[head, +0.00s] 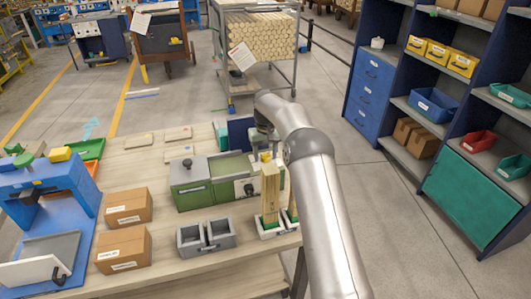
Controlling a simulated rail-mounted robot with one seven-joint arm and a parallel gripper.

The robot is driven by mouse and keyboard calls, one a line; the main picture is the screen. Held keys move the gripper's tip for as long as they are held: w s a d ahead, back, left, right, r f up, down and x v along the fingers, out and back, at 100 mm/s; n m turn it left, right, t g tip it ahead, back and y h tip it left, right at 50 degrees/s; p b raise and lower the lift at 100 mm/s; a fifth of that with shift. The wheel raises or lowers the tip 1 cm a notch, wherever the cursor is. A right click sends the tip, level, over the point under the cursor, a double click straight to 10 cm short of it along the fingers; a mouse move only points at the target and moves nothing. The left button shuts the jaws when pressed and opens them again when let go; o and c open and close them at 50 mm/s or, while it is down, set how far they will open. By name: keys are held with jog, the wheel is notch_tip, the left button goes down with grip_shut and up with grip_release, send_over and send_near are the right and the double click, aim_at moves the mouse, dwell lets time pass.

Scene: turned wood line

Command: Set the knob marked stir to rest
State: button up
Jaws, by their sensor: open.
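A green and grey box-like machine (212,182) stands on the wooden bench. A dark round knob (249,188) sits on a light plate at the right of its front. A second black knob (187,163) stands on its top left. The markings are too small to read, so I cannot tell which knob is marked stir or where it is set. My gripper (265,152) points down above the machine's right end, behind upright wooden pieces, apart from the front knob. It is open; its fingertips are small and partly hidden.
Upright wooden pieces (270,190) stand in a light holder close to the machine's right side. Two grey bins (206,236) are in front. Cardboard boxes (124,250) and a blue press-like machine (45,200) are to the left. Blue shelving (372,85) stands at right.

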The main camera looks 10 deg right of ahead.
jog(key=shift+c, duration=0.3)
jog(key=c, duration=0.9)
